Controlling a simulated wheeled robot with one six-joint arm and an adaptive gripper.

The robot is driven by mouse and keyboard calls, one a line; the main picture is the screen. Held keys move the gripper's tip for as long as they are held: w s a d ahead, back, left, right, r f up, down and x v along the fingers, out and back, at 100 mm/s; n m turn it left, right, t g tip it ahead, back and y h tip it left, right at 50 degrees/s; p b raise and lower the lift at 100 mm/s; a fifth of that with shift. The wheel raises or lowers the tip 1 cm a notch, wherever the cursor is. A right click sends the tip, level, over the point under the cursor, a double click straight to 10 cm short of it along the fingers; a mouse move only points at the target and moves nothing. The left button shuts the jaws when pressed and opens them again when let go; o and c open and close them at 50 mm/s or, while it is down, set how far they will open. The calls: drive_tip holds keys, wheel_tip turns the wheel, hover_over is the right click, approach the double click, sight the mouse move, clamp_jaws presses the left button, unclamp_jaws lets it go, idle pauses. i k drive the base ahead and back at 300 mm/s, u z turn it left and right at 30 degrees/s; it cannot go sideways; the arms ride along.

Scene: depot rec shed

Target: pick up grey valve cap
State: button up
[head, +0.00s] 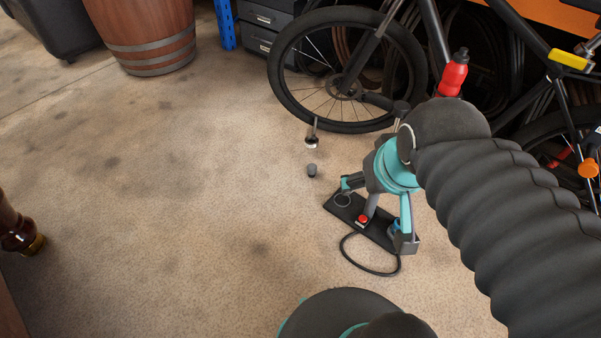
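The grey valve cap (312,170) looks like a small dark grey stub on the carpet-like floor, in the middle of the head view. My gripper (374,214) is to the right of it and lower in the picture, with its teal and grey fingers spread wide apart. The cap is outside the fingers. A flat black plate (378,232) with a red button and a looped cable shows between and below the fingers. I cannot tell whether the fingers touch this plate.
A small metallic thing (312,138) lies just beyond the cap, near the bicycle wheel (283,91). A red bottle (454,76) is by the bicycle. A wooden barrel (143,30) is at back left; a brown bottle (19,232) is at the left edge. Floor left of the cap is clear.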

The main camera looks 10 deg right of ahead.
sight(311, 169)
drive_tip(key=u, duration=0.1)
drive_tip(key=i, duration=0.95)
drive_tip(key=z, duration=0.5)
